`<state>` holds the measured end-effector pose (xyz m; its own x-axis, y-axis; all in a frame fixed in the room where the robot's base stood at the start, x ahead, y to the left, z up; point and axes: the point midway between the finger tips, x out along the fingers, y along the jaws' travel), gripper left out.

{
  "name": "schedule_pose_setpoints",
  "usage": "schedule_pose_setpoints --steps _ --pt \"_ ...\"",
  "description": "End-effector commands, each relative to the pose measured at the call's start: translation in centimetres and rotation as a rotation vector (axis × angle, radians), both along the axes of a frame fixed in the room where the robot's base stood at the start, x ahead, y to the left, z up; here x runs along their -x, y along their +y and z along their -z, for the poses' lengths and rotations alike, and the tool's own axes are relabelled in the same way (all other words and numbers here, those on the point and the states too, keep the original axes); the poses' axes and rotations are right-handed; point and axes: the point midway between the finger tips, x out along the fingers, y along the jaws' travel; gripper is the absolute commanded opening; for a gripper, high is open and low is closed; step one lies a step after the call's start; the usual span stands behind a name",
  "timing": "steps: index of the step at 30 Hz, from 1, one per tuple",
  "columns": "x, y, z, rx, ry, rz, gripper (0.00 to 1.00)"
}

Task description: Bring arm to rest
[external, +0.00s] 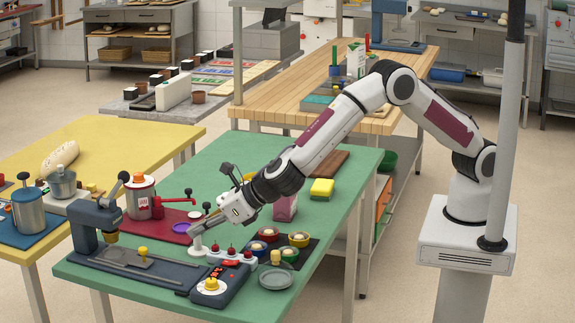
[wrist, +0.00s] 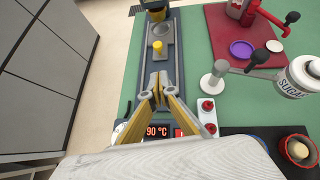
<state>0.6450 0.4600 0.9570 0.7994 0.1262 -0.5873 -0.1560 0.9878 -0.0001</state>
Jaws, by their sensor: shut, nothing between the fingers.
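My gripper (external: 199,229) reaches down and left over the green table (external: 222,172) in the external view. In the wrist view my gripper (wrist: 157,87) has its fingertips together with nothing between them. It is above the dark blue machine (external: 140,268), which also shows in the wrist view (wrist: 178,62). The machine's panel display (wrist: 158,131) reads 90 °C and is partly hidden behind the fingers. I cannot tell how high the fingertips are above the machine.
A white strip with red knobs (external: 228,258) and several small bowls (external: 299,240) stand close to my gripper. A red mat (external: 168,231) with a canister (external: 143,199) lies to the left. Bare green tabletop lies farther back.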

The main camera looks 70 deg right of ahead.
Motion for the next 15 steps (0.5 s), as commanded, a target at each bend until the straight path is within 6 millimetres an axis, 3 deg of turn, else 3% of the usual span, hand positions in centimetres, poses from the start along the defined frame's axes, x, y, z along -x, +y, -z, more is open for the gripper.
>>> schedule_pose_setpoints --steps 15 --pt "-0.05 -0.44 0.08 -0.083 0.015 0.082 0.00"
